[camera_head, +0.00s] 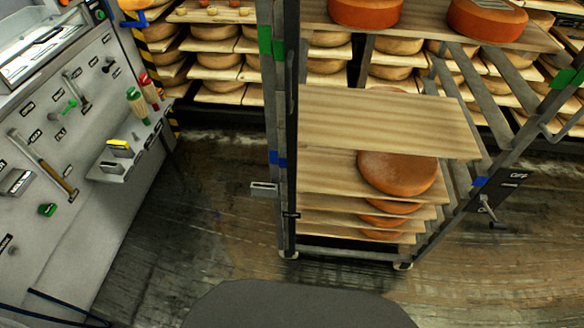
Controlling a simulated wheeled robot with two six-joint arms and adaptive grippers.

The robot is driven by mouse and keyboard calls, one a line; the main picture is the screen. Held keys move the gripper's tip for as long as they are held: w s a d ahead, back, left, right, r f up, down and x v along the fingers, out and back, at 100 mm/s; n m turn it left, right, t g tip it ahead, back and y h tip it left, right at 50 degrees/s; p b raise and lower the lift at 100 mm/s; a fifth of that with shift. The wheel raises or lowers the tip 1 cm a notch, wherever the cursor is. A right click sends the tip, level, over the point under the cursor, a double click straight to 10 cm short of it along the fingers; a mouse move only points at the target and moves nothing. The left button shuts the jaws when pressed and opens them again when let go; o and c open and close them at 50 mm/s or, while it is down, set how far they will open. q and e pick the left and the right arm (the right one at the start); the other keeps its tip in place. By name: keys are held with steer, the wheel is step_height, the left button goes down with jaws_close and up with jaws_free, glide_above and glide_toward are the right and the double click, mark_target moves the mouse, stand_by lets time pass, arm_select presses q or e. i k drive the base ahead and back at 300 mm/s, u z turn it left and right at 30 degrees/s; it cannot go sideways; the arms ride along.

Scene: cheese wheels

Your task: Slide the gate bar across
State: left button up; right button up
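A wheeled metal rack (274,110) stands in the middle, holding wooden boards with orange cheese wheels. A dark upright bar (291,120) runs along the rack's left front post. A small light grey bracket (264,188) sticks out to the left of that post. I cannot tell for sure which part is the gate bar. Neither of my grippers is in view.
A grey tool panel (75,150) with hanging tools and a small shelf (122,160) fills the left. Shelves of cheese wheels (215,62) line the back. An orange cheese wheel (398,172) sits low in the rack. The floor (205,220) left of the rack is clear.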

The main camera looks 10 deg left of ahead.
mark_target(291, 9)
steer(key=z, duration=0.95)
steer(key=k, duration=1.25)
steer(key=z, duration=1.3)
steer(key=i, duration=0.55)
steer(key=u, duration=0.7)
steer(key=i, duration=0.8)
steer(key=u, duration=0.9)
